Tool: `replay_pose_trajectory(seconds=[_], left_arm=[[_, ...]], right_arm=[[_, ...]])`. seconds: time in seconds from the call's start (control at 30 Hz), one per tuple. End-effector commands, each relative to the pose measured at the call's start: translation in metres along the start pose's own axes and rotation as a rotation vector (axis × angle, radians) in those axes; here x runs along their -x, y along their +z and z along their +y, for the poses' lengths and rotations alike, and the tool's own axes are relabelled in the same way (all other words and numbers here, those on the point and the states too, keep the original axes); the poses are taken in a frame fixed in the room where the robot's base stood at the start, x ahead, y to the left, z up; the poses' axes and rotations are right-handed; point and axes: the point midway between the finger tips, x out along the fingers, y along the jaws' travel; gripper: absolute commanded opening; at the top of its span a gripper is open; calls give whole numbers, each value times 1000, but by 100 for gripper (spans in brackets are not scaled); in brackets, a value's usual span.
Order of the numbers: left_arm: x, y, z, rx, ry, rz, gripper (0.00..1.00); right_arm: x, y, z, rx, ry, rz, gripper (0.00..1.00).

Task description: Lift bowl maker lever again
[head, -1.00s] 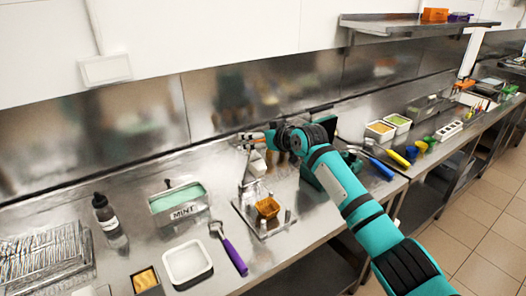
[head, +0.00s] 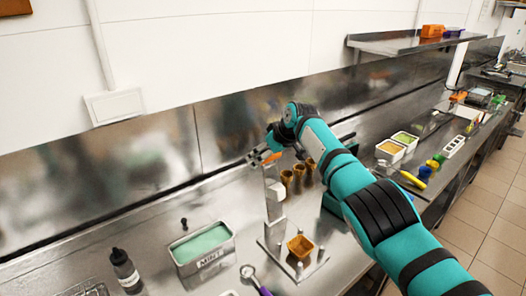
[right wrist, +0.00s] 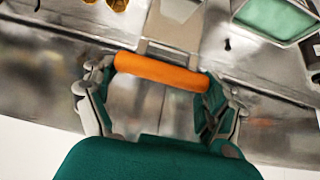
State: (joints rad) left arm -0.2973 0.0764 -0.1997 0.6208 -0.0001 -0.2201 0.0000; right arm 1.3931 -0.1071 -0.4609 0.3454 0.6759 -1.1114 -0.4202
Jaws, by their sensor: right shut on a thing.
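The bowl maker is a metal stand with a flat base (head: 276,250), an upright (head: 272,212) and a pale press block (head: 277,191). A brown waffle bowl (head: 300,246) sits on its base, below and to the right of the block. The lever's orange handle (right wrist: 160,72) lies across the right wrist view between both fingers. My right gripper (head: 264,155) is shut on this handle, at the top of the stand. The handle is partly hidden in the head view (head: 272,158). My left gripper is not in view.
Several brown cones or cups (head: 287,180) stand behind the stand. A mint tub (head: 202,248), a dark bottle (head: 126,271) and a scoop (head: 252,277) are at the left. Food tubs (head: 390,150) stand farther right. My right arm crosses above the counter.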

Motion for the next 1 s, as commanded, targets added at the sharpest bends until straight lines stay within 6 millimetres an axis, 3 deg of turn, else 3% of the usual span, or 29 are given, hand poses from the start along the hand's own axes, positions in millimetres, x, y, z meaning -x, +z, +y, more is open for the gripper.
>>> replay_pose_trajectory(seconds=[0.03, 0.37, 0.4, 0.5, 0.83, 1.0], left_arm=[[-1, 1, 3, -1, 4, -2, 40], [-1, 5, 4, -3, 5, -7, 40], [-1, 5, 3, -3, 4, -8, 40], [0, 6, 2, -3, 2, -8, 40], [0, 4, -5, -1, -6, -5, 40], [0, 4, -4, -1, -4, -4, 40]], right_arm=[[-10, 13, -5, -7, -15, -31, 28], [-10, 13, -4, -11, -16, -32, 28], [-10, 13, -4, -11, -16, -31, 89], [-9, 13, -4, -11, -15, -29, 100], [-3, 8, -2, -10, -12, -20, 100], [9, 6, -1, -9, -12, -16, 100]])
